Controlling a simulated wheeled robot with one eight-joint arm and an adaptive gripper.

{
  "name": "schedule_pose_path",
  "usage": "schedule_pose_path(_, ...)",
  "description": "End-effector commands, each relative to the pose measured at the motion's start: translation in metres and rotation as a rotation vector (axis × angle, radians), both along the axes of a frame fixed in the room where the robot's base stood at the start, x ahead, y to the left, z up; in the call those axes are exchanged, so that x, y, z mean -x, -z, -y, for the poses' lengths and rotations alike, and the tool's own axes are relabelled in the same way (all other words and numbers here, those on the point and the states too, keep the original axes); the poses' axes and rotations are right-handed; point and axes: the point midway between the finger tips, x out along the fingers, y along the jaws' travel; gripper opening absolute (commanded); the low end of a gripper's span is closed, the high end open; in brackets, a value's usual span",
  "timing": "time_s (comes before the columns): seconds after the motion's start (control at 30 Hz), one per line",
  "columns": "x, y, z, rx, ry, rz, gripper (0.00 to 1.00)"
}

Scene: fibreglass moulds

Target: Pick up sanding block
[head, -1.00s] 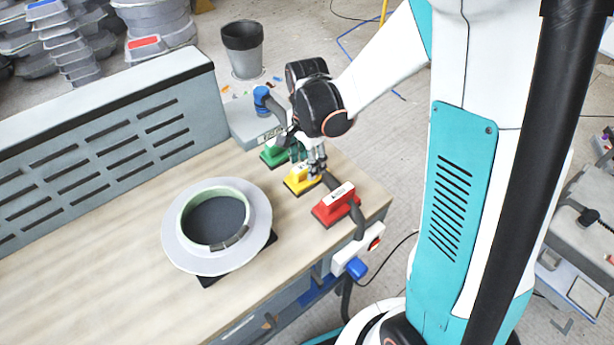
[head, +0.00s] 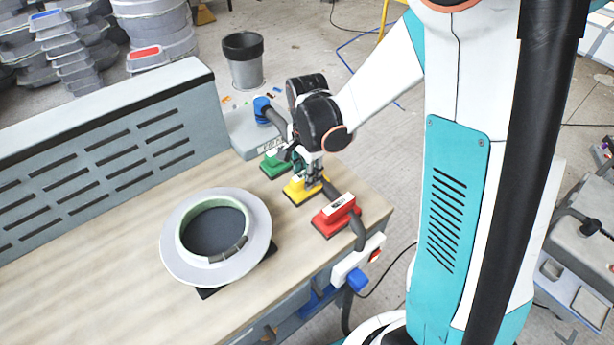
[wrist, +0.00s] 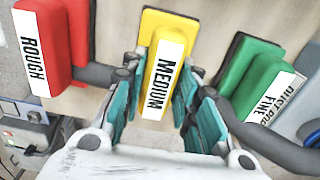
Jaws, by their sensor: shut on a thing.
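Three sanding blocks stand in a row near the right end of the workbench. The yellow block (head: 296,190) is in the middle and reads MEDIUM in the wrist view (wrist: 172,40). My gripper (wrist: 158,95) is shut on the yellow block, with a teal finger on each side of it; the block looks to be at bench height. The red block (head: 333,222), marked ROUGH in the wrist view (wrist: 68,30), is on one side. The green block (head: 272,166), marked FINE in the wrist view (wrist: 240,65), is on the other. My gripper partly hides the yellow and green blocks in the head view.
A round grey mould ring (head: 180,240) lies on the wooden bench (head: 90,285), left of the blocks. A slotted grey panel (head: 110,140) runs along the back. Dark hoses run by the red and green blocks. A bin (head: 244,65) stands beyond the bench.

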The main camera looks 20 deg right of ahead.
Motion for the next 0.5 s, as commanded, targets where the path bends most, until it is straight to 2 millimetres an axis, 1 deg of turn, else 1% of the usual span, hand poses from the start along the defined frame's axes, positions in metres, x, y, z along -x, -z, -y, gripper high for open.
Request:
schedule_pose_path(0.13, 0.000, -0.015, 0.000, 0.000, 0.000, 0.000, 0.00)
schedule_pose_path(0.27, 0.001, -0.038, 0.000, 0.000, 0.000, 0.000, 0.00)
schedule_pose_path(0.37, 0.001, -0.063, 0.000, 0.000, 0.000, 0.000, 0.00)
schedule_pose_path(0.5, 0.001, -0.104, 0.000, 0.000, 0.000, 0.000, 0.00)
